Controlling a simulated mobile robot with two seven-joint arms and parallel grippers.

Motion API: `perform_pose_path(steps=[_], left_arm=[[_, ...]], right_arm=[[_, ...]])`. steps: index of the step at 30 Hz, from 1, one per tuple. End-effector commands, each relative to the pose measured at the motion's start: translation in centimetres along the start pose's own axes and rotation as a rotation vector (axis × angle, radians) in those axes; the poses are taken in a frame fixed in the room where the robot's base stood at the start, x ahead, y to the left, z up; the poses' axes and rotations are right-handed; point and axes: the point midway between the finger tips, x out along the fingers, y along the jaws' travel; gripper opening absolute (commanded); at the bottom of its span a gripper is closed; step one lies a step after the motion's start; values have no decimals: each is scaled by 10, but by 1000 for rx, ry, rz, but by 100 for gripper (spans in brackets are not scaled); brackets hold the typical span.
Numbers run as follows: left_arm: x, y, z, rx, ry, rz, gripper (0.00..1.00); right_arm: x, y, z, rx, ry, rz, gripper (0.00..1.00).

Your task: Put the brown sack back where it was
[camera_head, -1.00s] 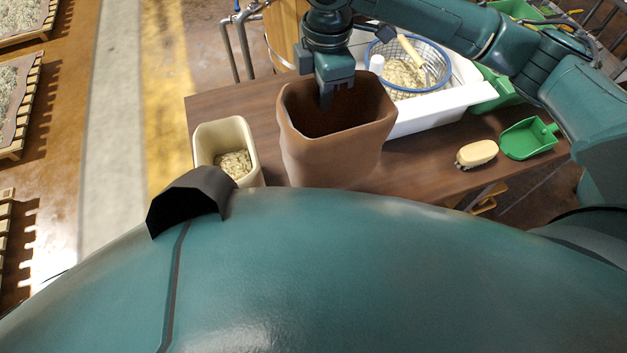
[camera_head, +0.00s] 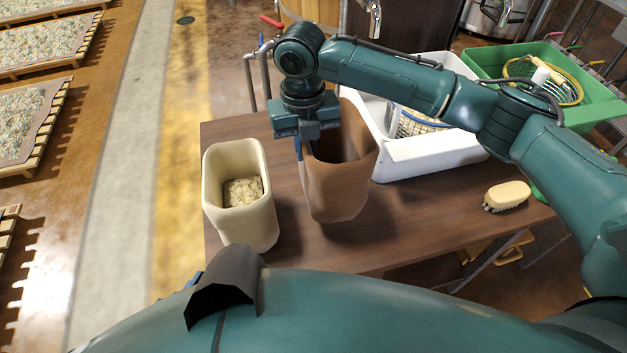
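The brown sack (camera_head: 346,190) stands open and upright, or nearly so, on the wooden table, between a cream bin and a white tub. My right gripper (camera_head: 306,152) points down at the sack's left upper rim. One finger shows at the outer side of the rim, and the other seems to be inside the mouth. Whether the fingers press on the sack wall is too small to tell. My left gripper is not in view.
The cream bin (camera_head: 240,215) with pale contents stands close left of the sack. The white tub (camera_head: 425,152) with a wire basket is behind it to the right. A brush (camera_head: 507,196) lies at the right. A green crate (camera_head: 545,75) stands behind. The table (camera_head: 400,230) is clear in front.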

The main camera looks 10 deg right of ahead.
Motion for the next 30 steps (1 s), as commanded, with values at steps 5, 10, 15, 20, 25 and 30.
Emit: perform_pose_path(steps=[5, 10, 15, 20, 25, 30], left_arm=[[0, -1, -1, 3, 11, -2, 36], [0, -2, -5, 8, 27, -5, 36], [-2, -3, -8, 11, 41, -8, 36], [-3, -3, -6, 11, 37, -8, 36], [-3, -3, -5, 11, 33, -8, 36], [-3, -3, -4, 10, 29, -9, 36]], right_arm=[[22, 0, 0, 2, 0, 0, 0], [47, 1, -1, 2, 3, 0, 0], [67, 1, 0, 1, 0, 0, 0], [66, 1, 0, 1, -1, 0, 0], [69, 1, 0, 2, 0, 0, 0], [69, 1, 0, 2, 0, 0, 23]])
